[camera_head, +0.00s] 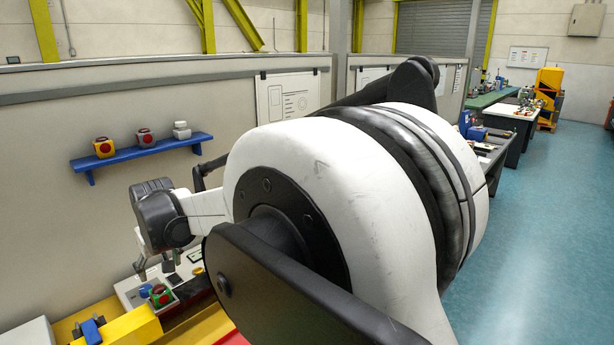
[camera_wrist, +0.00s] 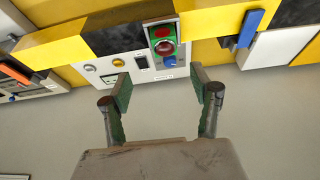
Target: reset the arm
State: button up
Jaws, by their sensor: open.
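My gripper (camera_head: 154,265) hangs at the left in the head view, above a pale control panel (camera_head: 128,290). In the wrist view my gripper (camera_wrist: 160,87) has its two fingers wide apart with nothing between them. A green box with red round parts (camera_head: 161,296) sits on the panel below the gripper. In the wrist view the green box (camera_wrist: 155,33) lies beyond the fingertips, apart from them. Large white and black links of my own arm fill the middle of the head view and hide part of the bench.
A blue handle (camera_head: 92,330) stands on a yellow block at the lower left. It also shows in the wrist view (camera_wrist: 250,28). Blue floor (camera_head: 545,220) is clear at right.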

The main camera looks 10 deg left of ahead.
jog(key=d+r+m+t+h+b, duration=0.1)
jog(key=d+r+m, duration=0.3)
jog(key=d, duration=1.4)
jog(key=d+r+m+t+b, duration=0.1)
jog(key=d+r, duration=0.6)
jog(key=d, duration=1.2)
jog(key=s+d+f+m+t+h+b, duration=0.1)
jog(key=s+d+f, duration=0.3)
jog(key=s+d, duration=0.6)
jog(key=s+d+f+m+t+h+b, duration=0.1)
jog(key=s+d+f+m, duration=0.3)
jog(key=s+d, duration=0.6)
jog(key=d+f, duration=0.1)
jog(key=d, duration=0.5)
jog(key=shift+s+d+m+h+b, duration=0.15)
jog(key=shift+s+m+h+b, duration=0.05)
jog(key=shift+m+h+b, duration=0.15)
